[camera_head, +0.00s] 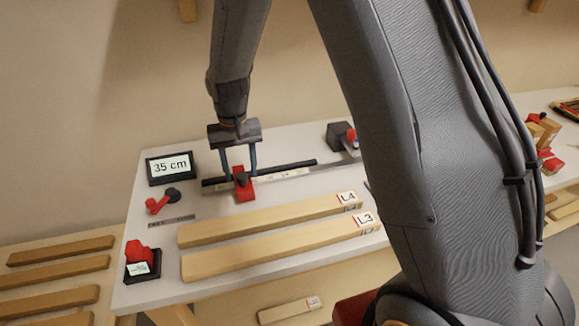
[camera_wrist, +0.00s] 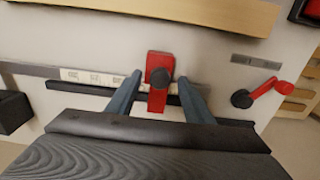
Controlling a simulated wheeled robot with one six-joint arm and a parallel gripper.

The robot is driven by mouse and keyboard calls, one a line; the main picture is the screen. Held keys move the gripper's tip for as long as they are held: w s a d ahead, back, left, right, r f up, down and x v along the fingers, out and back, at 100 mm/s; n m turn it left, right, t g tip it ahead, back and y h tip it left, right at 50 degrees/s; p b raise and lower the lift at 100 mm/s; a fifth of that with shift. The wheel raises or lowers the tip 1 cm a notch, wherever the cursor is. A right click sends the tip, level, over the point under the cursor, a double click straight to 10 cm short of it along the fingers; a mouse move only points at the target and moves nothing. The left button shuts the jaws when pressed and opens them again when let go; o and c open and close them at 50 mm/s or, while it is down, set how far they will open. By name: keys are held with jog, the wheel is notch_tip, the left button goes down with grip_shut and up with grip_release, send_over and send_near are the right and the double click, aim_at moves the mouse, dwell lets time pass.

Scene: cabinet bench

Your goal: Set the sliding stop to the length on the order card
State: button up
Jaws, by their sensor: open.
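The order card (camera_head: 170,167) reads "35 cm" in a dark frame at the back left of the bench. The red sliding stop (camera_head: 244,186) with a dark knob sits on the dark rail (camera_head: 290,166) beside a pale scale strip (camera_head: 292,174). My gripper (camera_head: 238,171) is open over the stop. In the wrist view, the open fingers (camera_wrist: 157,88) stand on either side of the red stop (camera_wrist: 158,99), with a gap to each. The scale's marks are too small to read.
Wooden boards marked L4 (camera_head: 270,219) and L3 (camera_head: 270,247) lie in front of the rail. A red lever (camera_head: 158,204) with a dark knob is at the left. A small black tray (camera_head: 142,266) with a red item stands at the front left. A dark block (camera_head: 340,135) is at the rail's right.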

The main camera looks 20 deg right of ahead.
jog(key=shift+r+p, duration=2.25)
jog(key=shift+r, duration=1.35)
jog(key=shift+s+d+f+b, duration=0.15)
jog(key=shift+s+d+b, duration=0.05)
jog(key=shift+d+b, duration=0.2)
jog(key=s+d+f+b, duration=0.2)
jog(key=s+d+b, duration=0.3)
jog(key=s+d, duration=0.2)
jog(key=s+d+f+t+b, duration=0.1)
jog(key=s+d+f+b, duration=0.2)
jog(key=s, duration=0.7)
jog(key=d+b, duration=0.2)
jog(key=d, duration=0.2)
jog(key=shift+f, duration=0.3)
